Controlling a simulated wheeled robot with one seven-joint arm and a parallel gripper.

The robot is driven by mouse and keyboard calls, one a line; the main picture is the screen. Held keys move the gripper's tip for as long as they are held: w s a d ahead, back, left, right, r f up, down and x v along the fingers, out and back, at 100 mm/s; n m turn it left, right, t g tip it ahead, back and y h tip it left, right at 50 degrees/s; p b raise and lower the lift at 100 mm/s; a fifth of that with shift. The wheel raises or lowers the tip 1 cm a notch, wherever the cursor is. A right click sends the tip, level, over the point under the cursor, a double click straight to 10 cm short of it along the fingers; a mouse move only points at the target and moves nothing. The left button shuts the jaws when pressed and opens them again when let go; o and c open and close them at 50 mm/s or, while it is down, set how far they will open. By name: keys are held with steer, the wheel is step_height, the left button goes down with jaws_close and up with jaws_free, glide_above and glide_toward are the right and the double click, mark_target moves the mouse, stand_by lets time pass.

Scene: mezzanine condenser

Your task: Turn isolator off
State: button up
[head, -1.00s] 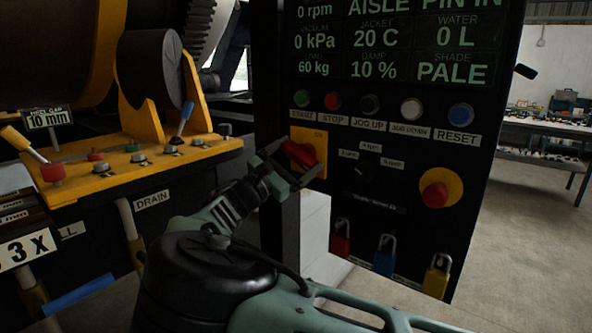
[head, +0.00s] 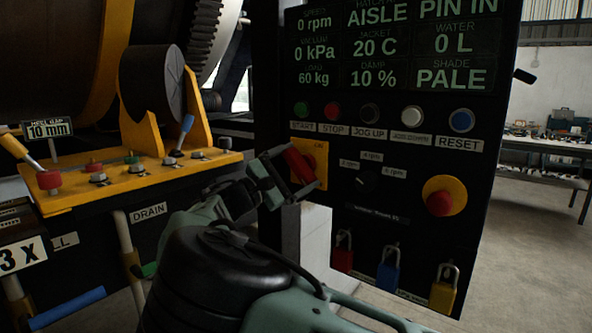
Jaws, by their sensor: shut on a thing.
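The isolator is a red rotary handle (head: 299,164) on a yellow square plate (head: 321,160) at the left edge of the black control panel. The handle slants steeply, its upper end leaning left. My gripper (head: 297,168) reaches in from the lower left and is shut on the red handle, one finger at its upper end and one at its lower end. The fingers hide part of the handle and plate.
A row of buttons (head: 333,109) runs above the isolator. A selector knob (head: 367,183) and a red emergency button (head: 440,203) sit to its right. Coloured padlocks (head: 387,272) hang below. A yellow lever console (head: 130,180) stands left, and a pale block (head: 306,236) is below my gripper.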

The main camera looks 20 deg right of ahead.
steer(key=o, duration=0.7)
steer(key=b+v, duration=0.4)
steer(key=v, duration=1.3)
steer(key=shift+s+a+f, duration=0.2)
